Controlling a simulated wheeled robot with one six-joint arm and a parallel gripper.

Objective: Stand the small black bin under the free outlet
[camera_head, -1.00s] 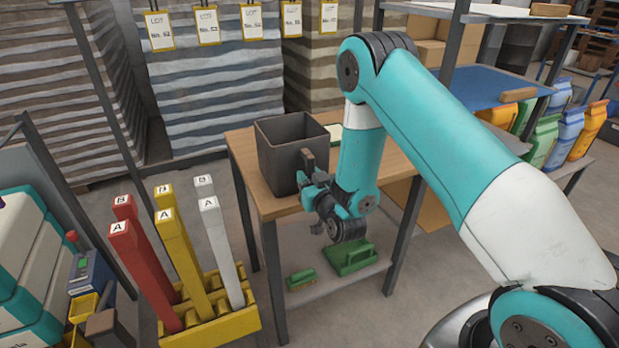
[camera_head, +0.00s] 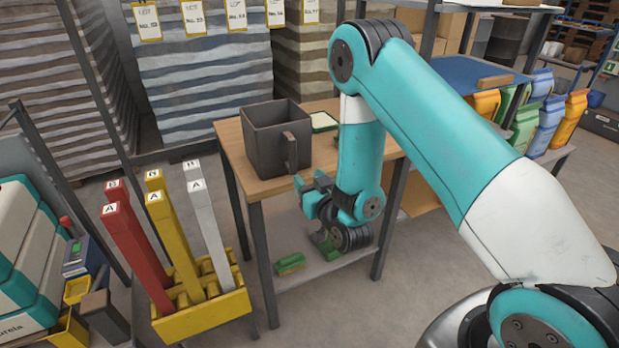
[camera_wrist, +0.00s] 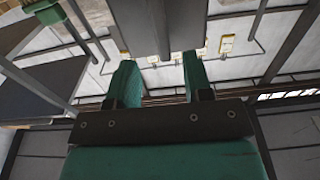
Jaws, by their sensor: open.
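The small black bin (camera_head: 272,140) is a dark grey, square, open-topped bin with a handle (camera_head: 290,152) on its near side. It stands upright on a wooden-topped table. My gripper (camera_head: 308,192) is open and empty, just below and right of the handle at the table's near edge, apparently not touching it. In the wrist view the two green fingers of my gripper (camera_wrist: 158,88) are spread apart, with a dark grey upright shape (camera_wrist: 158,25) beyond them, probably the bin's handle. I cannot make out the free outlet in either view.
The wooden table (camera_head: 262,188) has a lower shelf with a green brush (camera_head: 289,263). A yellow rack (camera_head: 205,315) with red, yellow and white upright tools stands front left. Stacked sacks (camera_head: 205,75) fill the back.

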